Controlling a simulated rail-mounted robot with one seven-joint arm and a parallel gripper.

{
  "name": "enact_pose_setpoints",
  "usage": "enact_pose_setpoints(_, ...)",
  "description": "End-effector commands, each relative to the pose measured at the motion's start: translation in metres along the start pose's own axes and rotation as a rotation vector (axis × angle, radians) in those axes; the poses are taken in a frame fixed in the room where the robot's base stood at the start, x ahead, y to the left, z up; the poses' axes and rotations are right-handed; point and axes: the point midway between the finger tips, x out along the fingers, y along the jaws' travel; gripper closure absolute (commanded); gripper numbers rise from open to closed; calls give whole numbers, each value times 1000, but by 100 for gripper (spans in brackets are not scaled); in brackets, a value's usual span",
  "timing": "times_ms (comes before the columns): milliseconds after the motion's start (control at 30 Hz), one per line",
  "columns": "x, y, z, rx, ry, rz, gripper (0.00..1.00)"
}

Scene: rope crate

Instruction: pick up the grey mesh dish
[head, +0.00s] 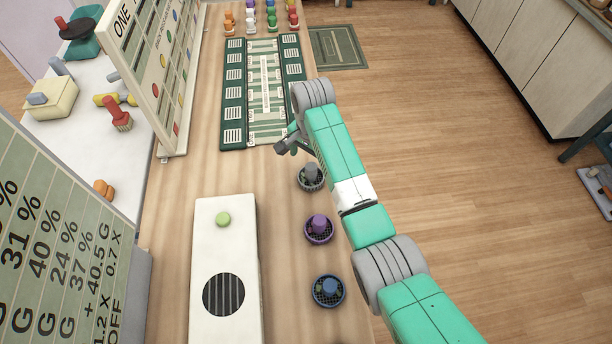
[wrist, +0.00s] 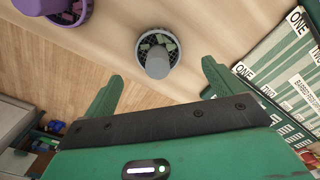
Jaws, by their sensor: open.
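The grey mesh dish (head: 311,186) stands on the wooden table near its right edge, with a grey rounded knob or post at its middle. It also shows in the wrist view (wrist: 172,37) at top centre, with greenish pieces inside around the grey post. My gripper (head: 287,143) is open, above the table and a little beyond the dish in the head view. In the wrist view the two green fingers (wrist: 161,72) are spread wide, with the dish ahead, between their lines. Nothing is between the fingertips, and they look apart from the dish.
A purple dish (head: 319,232) and a blue dish (head: 328,292) stand in line nearer the front. A white box with a green button (head: 223,219) is left of them. A green game board (head: 234,95) lies beyond, with small coloured pieces behind. An upright sign board (head: 160,75) stands left.

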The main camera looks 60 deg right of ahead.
Motion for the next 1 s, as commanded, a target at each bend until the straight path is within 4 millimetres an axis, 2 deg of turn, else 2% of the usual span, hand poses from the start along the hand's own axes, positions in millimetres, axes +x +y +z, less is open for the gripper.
enact_pose_setpoints(33, 9, 1, 0, -1, -1, 2, 7)
enact_pose_setpoints(167, 14, 0, 1, -2, 1, 0, 7)
enact_pose_setpoints(433, 58, 4, 1, -2, 1, 0, 7)
enact_pose_setpoints(700, 64, 4, 1, -2, 2, -2, 7)
enact_pose_setpoints(767, 64, 4, 1, -2, 2, -2, 15)
enact_pose_setpoints(1000, 63, 4, 1, -3, 2, -2, 62)
